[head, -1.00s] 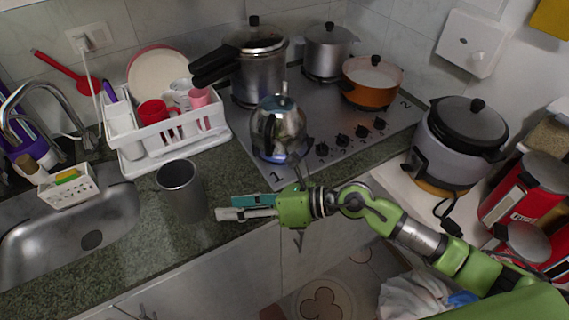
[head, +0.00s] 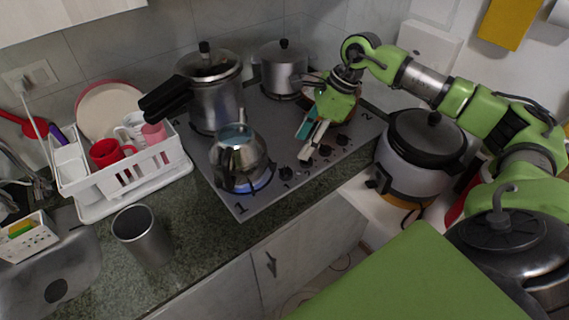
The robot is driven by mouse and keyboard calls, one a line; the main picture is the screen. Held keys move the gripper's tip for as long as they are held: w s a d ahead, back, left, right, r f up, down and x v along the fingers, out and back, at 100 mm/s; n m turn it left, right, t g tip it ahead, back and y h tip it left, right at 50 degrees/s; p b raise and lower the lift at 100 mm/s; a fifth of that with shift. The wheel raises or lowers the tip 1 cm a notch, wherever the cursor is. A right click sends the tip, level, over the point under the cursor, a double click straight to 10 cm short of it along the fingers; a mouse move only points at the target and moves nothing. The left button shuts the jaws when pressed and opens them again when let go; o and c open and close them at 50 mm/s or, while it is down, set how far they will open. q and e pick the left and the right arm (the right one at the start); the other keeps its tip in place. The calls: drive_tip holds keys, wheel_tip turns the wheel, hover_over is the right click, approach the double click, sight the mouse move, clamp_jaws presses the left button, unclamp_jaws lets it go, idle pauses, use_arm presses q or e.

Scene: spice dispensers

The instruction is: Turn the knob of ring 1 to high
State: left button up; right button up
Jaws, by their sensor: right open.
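The hob (head: 235,202) has a "1" printed at its front left corner. A shiny kettle (head: 238,158) stands on the ring near that mark, with a blue flame glow under it. Several black knobs run along the hob's front right side; the one nearest the kettle (head: 286,173) is uncovered, and its setting is too small to read. My right gripper (head: 303,147) is open and empty, with one teal and one pale finger. It is over the hob near the knob row, close to the second knob (head: 304,160); I cannot tell whether it touches. My left gripper is not in view.
A pressure cooker (head: 215,95) and a steel pot (head: 280,68) stand at the back. An orange pot (head: 347,112) is partly hidden behind my right arm. A rice cooker (head: 425,150) stands at the right, a steel cup (head: 143,236) and dish rack (head: 130,190) at the left.

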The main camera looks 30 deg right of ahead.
sight(287, 169)
drive_tip(key=p+x, duration=0.3)
drive_tip(key=x, duration=0.6)
drive_tip(key=shift+w+a+f, duration=0.15)
drive_tip(key=shift+a+f, duration=0.05)
drive_tip(key=shift+f, duration=0.05)
drive_tip(key=shift+w+a+f, duration=0.1)
drive_tip(key=shift+a+f, duration=0.05)
drive_tip(key=shift+f, duration=0.5)
drive_tip(key=c, duration=1.1)
